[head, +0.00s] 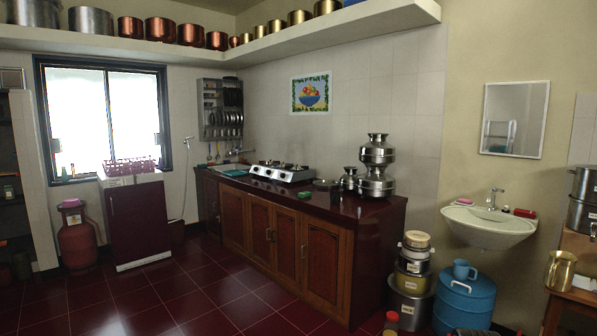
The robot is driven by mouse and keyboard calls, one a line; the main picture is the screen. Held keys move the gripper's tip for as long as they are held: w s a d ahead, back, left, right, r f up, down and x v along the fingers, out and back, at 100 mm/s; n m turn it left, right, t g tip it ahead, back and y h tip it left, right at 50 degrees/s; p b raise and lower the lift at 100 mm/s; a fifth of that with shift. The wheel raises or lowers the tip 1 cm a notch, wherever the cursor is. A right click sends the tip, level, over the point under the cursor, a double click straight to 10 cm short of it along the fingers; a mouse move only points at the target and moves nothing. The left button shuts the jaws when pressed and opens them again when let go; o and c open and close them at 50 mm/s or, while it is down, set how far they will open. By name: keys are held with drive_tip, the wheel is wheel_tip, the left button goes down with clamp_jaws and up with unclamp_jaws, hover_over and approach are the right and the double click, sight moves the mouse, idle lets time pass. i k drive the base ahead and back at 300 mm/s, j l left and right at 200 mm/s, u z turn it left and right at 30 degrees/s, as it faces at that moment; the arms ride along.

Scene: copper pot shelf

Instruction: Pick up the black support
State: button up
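No thing in the head view can be clearly told as the black support. Small dark parts sit on top of the silver gas stove (281,173), which stands on the dark red counter (352,208). They are too small to tell apart. A dark, shallow round item (326,184) lies on the counter between the stove and the stacked steel pots (377,165). My gripper does not show in this view.
Dark red tiled floor (185,290) is open in front of the wooden cabinets (270,235). A red gas cylinder (77,240) and dark red cabinet (137,218) stand by the window.

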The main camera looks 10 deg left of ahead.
sight(305, 167)
drive_tip(key=i+j+u, duration=0.95)
drive_tip(key=i, duration=0.3)
drive_tip(key=i+u, duration=0.4)
drive_tip(key=i, duration=2.35)
drive_tip(key=i+z, duration=0.3)
drive_tip(key=i, duration=0.15)
drive_tip(key=i+j+z, duration=0.3)
drive_tip(key=i, duration=0.15)
drive_tip(key=i+j+z, duration=0.15)
drive_tip(key=i+z, duration=0.15)
drive_tip(key=i, duration=0.15)
